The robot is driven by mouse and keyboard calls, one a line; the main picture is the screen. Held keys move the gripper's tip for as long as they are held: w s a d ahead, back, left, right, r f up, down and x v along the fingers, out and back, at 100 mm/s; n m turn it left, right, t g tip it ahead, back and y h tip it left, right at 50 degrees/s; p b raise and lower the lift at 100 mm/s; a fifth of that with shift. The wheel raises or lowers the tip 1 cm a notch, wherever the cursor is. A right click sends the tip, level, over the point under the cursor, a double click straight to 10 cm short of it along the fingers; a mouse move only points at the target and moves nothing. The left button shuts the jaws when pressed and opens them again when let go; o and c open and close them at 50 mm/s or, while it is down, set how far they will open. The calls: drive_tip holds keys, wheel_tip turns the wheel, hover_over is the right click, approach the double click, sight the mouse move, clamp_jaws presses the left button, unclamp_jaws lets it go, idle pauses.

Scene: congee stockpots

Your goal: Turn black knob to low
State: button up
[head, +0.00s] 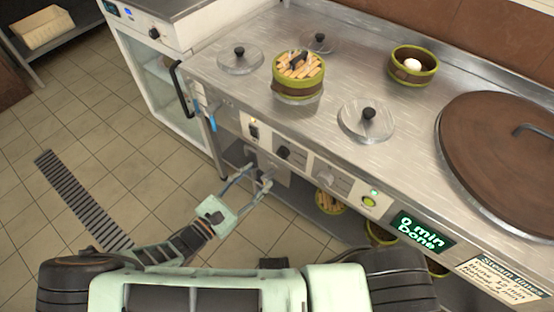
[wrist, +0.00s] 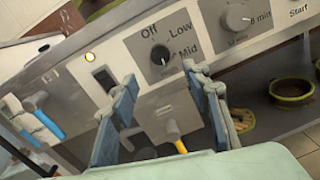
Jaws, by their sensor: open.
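The black knob (head: 283,153) sits on the grey front panel of the steel counter. In the wrist view the black knob (wrist: 160,54) has the labels Off, Low and Mid around its upper and right sides. Its exact pointer direction is too small to tell for sure. My gripper (head: 259,176) is open in front of the panel, a little below and left of the knob in the head view. In the wrist view my gripper (wrist: 160,76) has its fingers spread on either side, with the knob framed between and just above the tips. Nothing is between the fingers.
A black rocker switch (wrist: 104,79) is left of the knob; a grey timer knob (wrist: 238,17) is to its right. Blue-handled (wrist: 49,124) and yellow-handled (wrist: 176,136) valves are below. A food basket (head: 299,72), glass lid (head: 366,120) and large brown lid (head: 510,150) are on the counter.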

sight(280, 156)
drive_tip(key=x, duration=0.9)
drive_tip(key=shift+d+b, duration=0.1)
drive_tip(key=shift+b, duration=0.2)
drive_tip(key=shift+c, duration=0.6)
drive_tip(key=c, duration=1)
